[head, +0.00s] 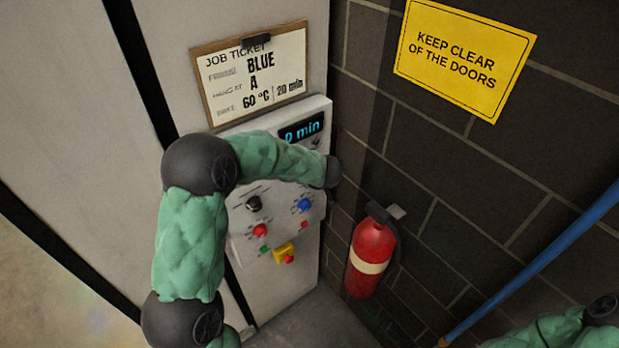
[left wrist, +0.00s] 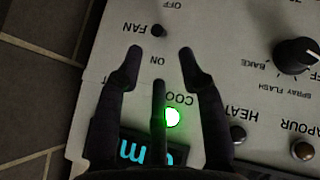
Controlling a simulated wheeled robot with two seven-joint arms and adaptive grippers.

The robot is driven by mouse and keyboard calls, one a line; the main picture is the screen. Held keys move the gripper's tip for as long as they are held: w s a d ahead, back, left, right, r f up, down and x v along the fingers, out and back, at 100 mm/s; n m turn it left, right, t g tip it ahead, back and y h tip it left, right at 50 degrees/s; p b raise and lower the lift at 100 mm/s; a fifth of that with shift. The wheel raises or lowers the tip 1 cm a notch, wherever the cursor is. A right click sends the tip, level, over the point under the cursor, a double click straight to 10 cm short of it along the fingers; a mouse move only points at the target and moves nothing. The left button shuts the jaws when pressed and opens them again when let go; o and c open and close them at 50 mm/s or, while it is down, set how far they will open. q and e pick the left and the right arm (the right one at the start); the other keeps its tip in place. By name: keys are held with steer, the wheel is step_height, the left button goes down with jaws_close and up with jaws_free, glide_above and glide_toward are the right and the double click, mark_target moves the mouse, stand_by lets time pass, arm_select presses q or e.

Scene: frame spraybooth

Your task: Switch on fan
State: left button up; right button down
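The fan switch (left wrist: 158,31) is a small dark toggle beside the FAN label in the left wrist view, where the lettering appears upside down. It sits between the OFF and ON marks; which way it leans I cannot tell. My left gripper (left wrist: 160,53) is open and empty over the panel, its two outer fingertips on either side of the space near ON, just short of the switch in the picture. A dark middle finger lies between them. In the head view my left arm covers part of the control panel (head: 240,240) and hides the fan switch. My right gripper is out of view.
The panel has a lit green lamp (left wrist: 172,117), a black knob (left wrist: 296,55), a blue knob (head: 304,204) and a yellow-based red button (head: 285,255). A job ticket (head: 255,75) hangs above. A fire extinguisher (head: 371,256) hangs on the brick wall at right.

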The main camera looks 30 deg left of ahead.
arm_select(q)
steer(key=shift+v, duration=1.75)
steer(key=s+d+f+m+h+b, duration=0.1)
steer(key=s+d+f+m+b, duration=0.15)
steer(key=f+b, duration=0.7)
steer(key=s+d+f+m+h+b, duration=0.1)
steer(key=d+f+m+b, duration=0.25)
steer(key=f, duration=1.25)
steer(key=s+d+f+m+h+b, duration=0.25)
steer(key=d+f+b, duration=0.2)
steer(key=f, duration=0.85)
steer(key=s+d+f+m+g+h+b, duration=0.1)
steer(key=s+d+f+m+g+b, duration=0.1)
steer(key=s+d+f+b, duration=0.2)
steer(key=s+d+f+m+g+h+b, duration=0.2)
steer(key=s+d+f+m+b, duration=0.1)
steer(key=s+f+b, duration=0.4)
steer(key=s+d+f+m+g+h+b, duration=0.1)
steer(key=s+d+f+m+h+b, duration=0.1)
steer(key=s+d+f+b, duration=0.4)
steer(key=s+f, duration=0.5)
steer(key=f, duration=0.6)
steer(key=shift+g, duration=0.4)
steer(key=shift+s+d+m, duration=0.1)
steer(key=shift+m, duration=0.15)
